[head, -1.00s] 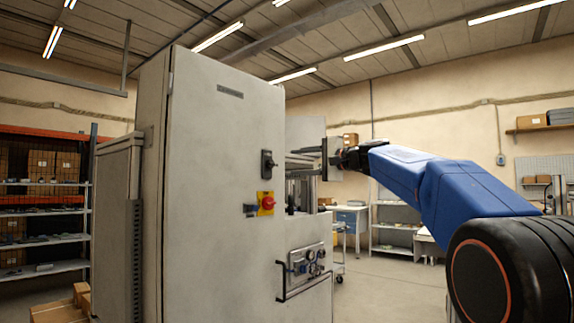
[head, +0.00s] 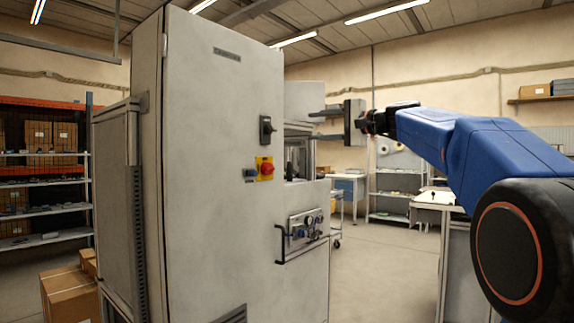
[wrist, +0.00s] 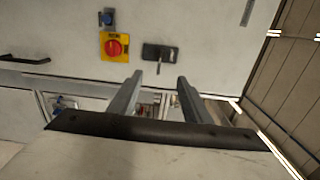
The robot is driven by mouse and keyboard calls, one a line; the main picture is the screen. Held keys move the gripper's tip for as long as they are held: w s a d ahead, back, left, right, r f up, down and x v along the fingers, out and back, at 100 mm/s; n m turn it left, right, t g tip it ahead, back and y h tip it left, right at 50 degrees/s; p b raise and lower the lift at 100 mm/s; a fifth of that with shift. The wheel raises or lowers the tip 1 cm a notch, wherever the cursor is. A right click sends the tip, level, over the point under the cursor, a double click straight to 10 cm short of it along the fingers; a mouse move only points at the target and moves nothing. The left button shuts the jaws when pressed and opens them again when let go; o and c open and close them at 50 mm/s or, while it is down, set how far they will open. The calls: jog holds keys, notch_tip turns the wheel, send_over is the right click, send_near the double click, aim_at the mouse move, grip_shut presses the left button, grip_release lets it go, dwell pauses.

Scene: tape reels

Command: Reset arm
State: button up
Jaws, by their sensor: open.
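My blue arm reaches in from the right in the head view. My gripper (head: 318,115) is at its end, with its two fingers pointing left toward the upper part of a tall grey machine cabinet (head: 215,150). In the wrist view my gripper (wrist: 158,95) shows two grey fingers spread apart with nothing between them. Beyond the fingers is the cabinet front, with a red knob on a yellow plate (wrist: 115,46) and a black switch handle (wrist: 160,53).
Shelves with boxes (head: 45,150) stand at the far left. A cardboard box (head: 70,295) sits low beside the cabinet. Shelving (head: 395,185) and a worktable (head: 437,198) stand behind my arm. Open floor (head: 385,265) lies right of the cabinet.

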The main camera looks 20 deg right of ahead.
jog(key=s+a+f+n+g+h, duration=0.1)
jog(key=s+a+f+g+h, duration=0.15)
jog(key=s+f, duration=0.5)
jog(key=s+a+f+n+g+h, duration=0.1)
jog(key=s+a+f+n, duration=0.2)
jog(key=f, duration=0.8)
jog(key=s+a+f+g+h, duration=0.1)
jog(key=s+a+f+g, duration=0.15)
jog(key=s+f, duration=0.55)
jog(key=s+d+f+n+g+h, duration=0.2)
jog(key=s+f+n+h, duration=0.1)
jog(key=s+f, duration=0.9)
jog(key=s+d+f+n+g+h, duration=0.1)
jog(key=s+d+f+n+h, duration=0.1)
jog(key=s+f, duration=1)
notch_tip(320, 180, down, 7)
jog(key=shift+f+n+g+h, duration=0.1)
jog(key=shift+n+g+h, duration=0.4)
jog(key=shift+n, duration=0.5)
jog(key=shift+d, duration=0.1)
